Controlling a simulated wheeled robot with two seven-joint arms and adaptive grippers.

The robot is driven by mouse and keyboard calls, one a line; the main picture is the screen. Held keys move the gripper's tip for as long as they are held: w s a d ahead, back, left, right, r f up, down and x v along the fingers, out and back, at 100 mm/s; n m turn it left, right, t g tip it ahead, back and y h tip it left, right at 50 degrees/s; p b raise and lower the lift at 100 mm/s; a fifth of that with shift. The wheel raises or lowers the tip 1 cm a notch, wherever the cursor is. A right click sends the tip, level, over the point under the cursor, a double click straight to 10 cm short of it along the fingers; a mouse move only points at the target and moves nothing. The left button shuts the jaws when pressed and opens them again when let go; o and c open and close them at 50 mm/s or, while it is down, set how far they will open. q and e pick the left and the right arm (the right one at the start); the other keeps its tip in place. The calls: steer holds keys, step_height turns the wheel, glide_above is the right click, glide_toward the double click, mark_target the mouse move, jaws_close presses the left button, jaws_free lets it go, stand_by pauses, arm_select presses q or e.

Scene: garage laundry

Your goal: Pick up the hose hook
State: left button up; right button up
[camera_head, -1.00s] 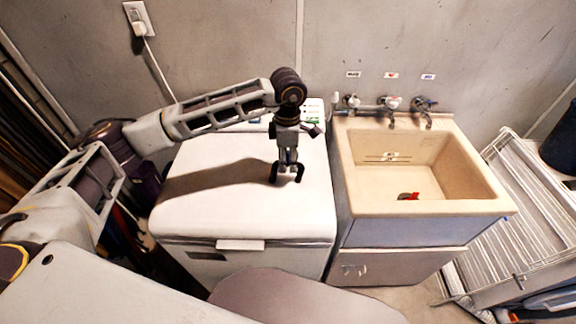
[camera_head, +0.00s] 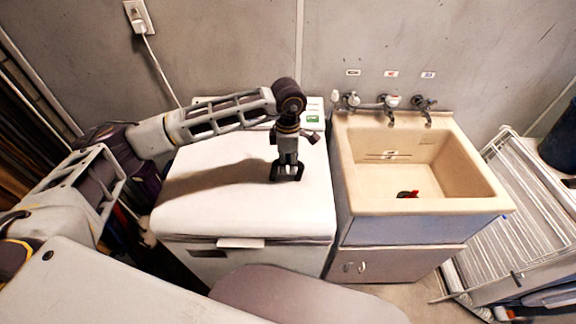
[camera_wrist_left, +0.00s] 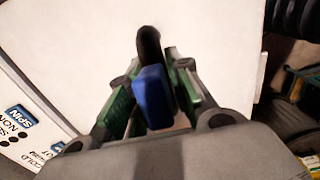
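The hose hook shows in the left wrist view as a blue block (camera_wrist_left: 153,97) with a black curved piece at its far end. It lies between the green finger pads of my left gripper (camera_wrist_left: 155,85). In the head view the left gripper (camera_head: 287,174) points straight down at the white washer lid (camera_head: 230,205), right of its middle. Its fingers stand apart, on either side of the hook. Contact between pads and hook is not clear. In the head view the fingers hide the hook. My right gripper is not in view.
The washer's control panel (camera_head: 314,113) is behind the arm. A beige sink (camera_head: 345,180) with several taps (camera_head: 390,103) stands to the right, a small red and dark object (camera_head: 407,194) inside it. A white drying rack (camera_head: 515,225) is at far right. The lid's left side is clear.

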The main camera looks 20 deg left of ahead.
arm_select(q)
jaws_close()
steer(key=shift+r, duration=0.15)
step_height(320, 180, up, 10)
steer(key=shift+f+b, duration=0.15)
steer(key=shift+b, duration=0.7)
steer(key=shift+f, duration=0.1)
